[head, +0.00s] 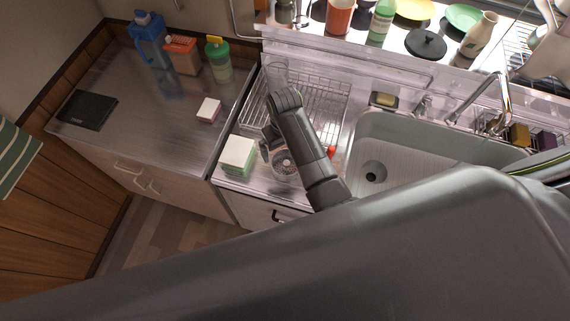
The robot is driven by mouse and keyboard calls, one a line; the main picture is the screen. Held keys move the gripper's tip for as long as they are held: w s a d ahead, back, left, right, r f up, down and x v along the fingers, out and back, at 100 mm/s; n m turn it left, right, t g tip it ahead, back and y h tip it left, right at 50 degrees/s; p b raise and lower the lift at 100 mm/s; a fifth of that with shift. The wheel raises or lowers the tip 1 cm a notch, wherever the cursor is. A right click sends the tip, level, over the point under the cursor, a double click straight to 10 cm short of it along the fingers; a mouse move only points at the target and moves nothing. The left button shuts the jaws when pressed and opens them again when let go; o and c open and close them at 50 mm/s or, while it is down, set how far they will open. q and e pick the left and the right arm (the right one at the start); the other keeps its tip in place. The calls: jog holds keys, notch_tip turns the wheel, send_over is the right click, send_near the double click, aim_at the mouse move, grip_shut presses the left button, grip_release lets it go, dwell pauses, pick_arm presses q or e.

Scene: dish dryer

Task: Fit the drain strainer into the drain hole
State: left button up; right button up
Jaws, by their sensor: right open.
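The sink (420,140) is at the right, with the dark round drain hole (372,173) in its floor. A round, perforated metal piece that looks like the drain strainer (284,163) lies on the counter left of the sink, in front of the dish rack. My right arm reaches over the counter, and its gripper (266,150) is open just left of the strainer. The arm partly covers the strainer's right side. I cannot tell whether the fingers touch it. My left gripper is not in view.
A wire dish rack (325,100) stands behind the strainer. A white and green block (238,152) sits left of the gripper. A small red object (331,151) lies near the sink's left edge. The faucet (503,95) stands behind the sink. The sink floor is largely clear.

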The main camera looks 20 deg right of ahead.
send_over(286, 162)
notch_tip(286, 162, down, 4)
jog(key=shift+a+f, duration=0.1)
jog(key=shift+f, duration=1)
notch_tip(286, 162, down, 4)
jog(key=b, duration=0.5)
jog(key=shift+s+f, duration=0.1)
jog(key=shift+f, duration=0.15)
jog(key=shift+r, duration=0.1)
jog(key=shift+c, duration=0.4)
jog(key=c, duration=0.8)
jog(key=shift+o, duration=0.2)
